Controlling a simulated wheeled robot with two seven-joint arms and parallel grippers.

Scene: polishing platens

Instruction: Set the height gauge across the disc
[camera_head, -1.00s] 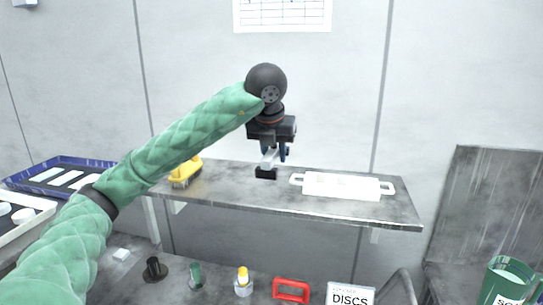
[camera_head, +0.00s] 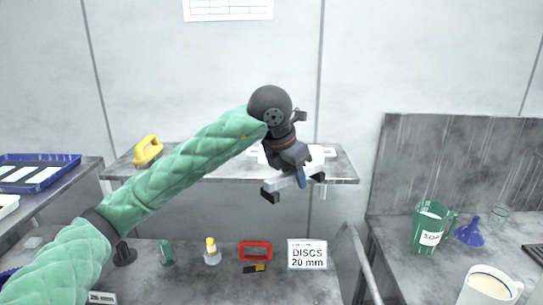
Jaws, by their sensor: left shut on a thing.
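My left gripper (camera_head: 290,170) is shut on a pale bar with black feet at its ends, which looks like the height gauge (camera_head: 284,184). It holds the gauge in the air, in front of the shelf's edge and above the lower bench, with the bar slightly tilted in the picture. The arm and gripper hide part of the shelf and of the white tray on it. I cannot pick out the disc in this view. A white sign (camera_head: 307,254) on the bench reads DISCS 20 mm. My right gripper is not in view.
The shelf (camera_head: 225,172) carries a yellow-handled brush (camera_head: 148,151) and a white tray (camera_head: 318,154). On the bench stand a red frame (camera_head: 255,251), a yellow-capped bottle (camera_head: 212,252) and a black knob (camera_head: 124,255). A green soap jug (camera_head: 427,229) and blue funnel (camera_head: 471,232) are at right.

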